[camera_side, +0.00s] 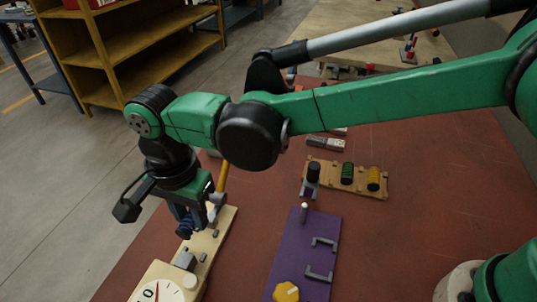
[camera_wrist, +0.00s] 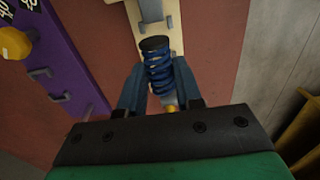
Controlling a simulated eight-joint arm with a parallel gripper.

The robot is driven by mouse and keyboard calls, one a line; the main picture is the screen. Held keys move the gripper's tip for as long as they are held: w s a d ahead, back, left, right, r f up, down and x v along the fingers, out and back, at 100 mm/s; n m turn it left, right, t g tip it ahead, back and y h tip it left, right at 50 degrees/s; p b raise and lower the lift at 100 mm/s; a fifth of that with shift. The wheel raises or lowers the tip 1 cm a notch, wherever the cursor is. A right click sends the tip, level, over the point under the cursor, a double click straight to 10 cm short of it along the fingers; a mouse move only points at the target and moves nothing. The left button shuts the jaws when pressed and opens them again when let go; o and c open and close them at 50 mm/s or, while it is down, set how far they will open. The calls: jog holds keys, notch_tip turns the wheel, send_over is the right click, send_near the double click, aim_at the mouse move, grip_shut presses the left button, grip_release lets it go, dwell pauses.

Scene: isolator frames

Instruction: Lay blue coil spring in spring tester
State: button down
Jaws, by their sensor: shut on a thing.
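My gripper (camera_side: 184,222) is shut on the blue coil spring (camera_side: 186,231). In the wrist view the spring (camera_wrist: 159,70) has dark blue coils and a black end cap, and sits between my two blue-grey fingers. The spring tester (camera_side: 226,218) is a cream board with a white dial (camera_side: 157,292), grey blocks and a yellow-handled lever (camera_side: 222,177). The gripper and spring are over the tester's left edge in the side view. In the wrist view the cream board (camera_wrist: 172,10) shows beyond the spring. I cannot tell whether the spring touches the board.
A purple board (camera_side: 288,252) with a yellow knob (camera_side: 286,292) and grey brackets lies right of the tester. A wooden rack (camera_side: 328,182) holds black, green and yellow pieces. The red tabletop (camera_side: 420,210) is bare at right. A yellow shelf (camera_side: 130,45) stands on the floor behind.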

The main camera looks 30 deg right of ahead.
aim_at(190, 215)
jog(key=shift+f, duration=1.7)
jog(key=shift+f, duration=1.1)
jog(key=c, duration=0.5)
grip_release()
jog(key=shift+r, duration=0.1)
jog(key=shift+r, duration=2.7)
